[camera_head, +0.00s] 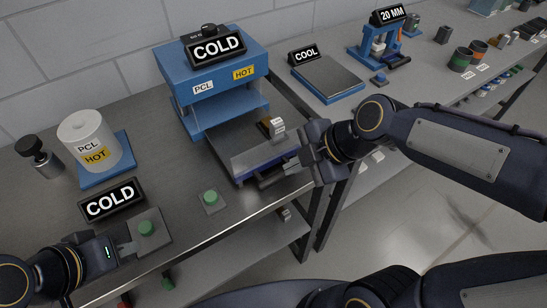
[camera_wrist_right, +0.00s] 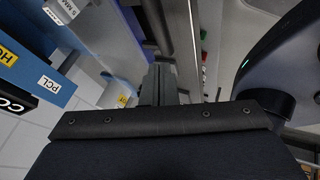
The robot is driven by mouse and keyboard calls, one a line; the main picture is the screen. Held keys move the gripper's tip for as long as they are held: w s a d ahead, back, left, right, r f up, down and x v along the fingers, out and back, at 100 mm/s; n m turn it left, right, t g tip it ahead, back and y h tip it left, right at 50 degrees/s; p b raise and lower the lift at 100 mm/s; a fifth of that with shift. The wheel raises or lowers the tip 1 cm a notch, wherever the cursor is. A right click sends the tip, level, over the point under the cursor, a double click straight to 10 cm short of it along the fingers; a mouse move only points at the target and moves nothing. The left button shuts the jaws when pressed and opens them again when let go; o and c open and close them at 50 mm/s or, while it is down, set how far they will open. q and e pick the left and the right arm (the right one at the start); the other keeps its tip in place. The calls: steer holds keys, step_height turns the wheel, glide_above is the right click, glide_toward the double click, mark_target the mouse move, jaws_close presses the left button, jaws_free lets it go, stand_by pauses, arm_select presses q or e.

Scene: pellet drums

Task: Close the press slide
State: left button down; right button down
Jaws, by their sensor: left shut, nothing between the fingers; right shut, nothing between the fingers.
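The blue press (camera_head: 215,82) stands on the bench with a "COLD" sign on top and "PCL" and "HOT" labels. Its grey slide (camera_head: 238,140) sticks out toward the front right, with a blue front edge. A small block with a white tag (camera_head: 272,127) stands on the slide. My right gripper (camera_head: 290,168) is shut at the slide's front edge, by its handle; I cannot tell whether they touch. In the right wrist view its fingers (camera_wrist_right: 158,85) are together. My left gripper (camera_head: 128,248) is shut beside a green button box (camera_head: 148,231).
A white "PCL HOT" drum (camera_head: 90,140) stands on a blue base at left, with a "COLD" sign (camera_head: 112,200) in front. Another green button (camera_head: 210,198) sits before the press. A "COOL" plate (camera_head: 327,78) lies beyond the slide. A blue "20 MM" device (camera_head: 385,40) stands farther back.

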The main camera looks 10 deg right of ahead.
mark_target(259, 166)
steer(key=x, duration=0.4)
steer(key=w, duration=0.1)
steer(key=w+a+p, duration=0.1)
steer(key=w, duration=0.1)
steer(key=shift+a+f, duration=0.1)
steer(key=shift+a, duration=0.05)
steer(key=shift+w+a+f+p, duration=0.15)
steer(key=shift+w+p, duration=0.2)
steer(key=shift+w, duration=0.2)
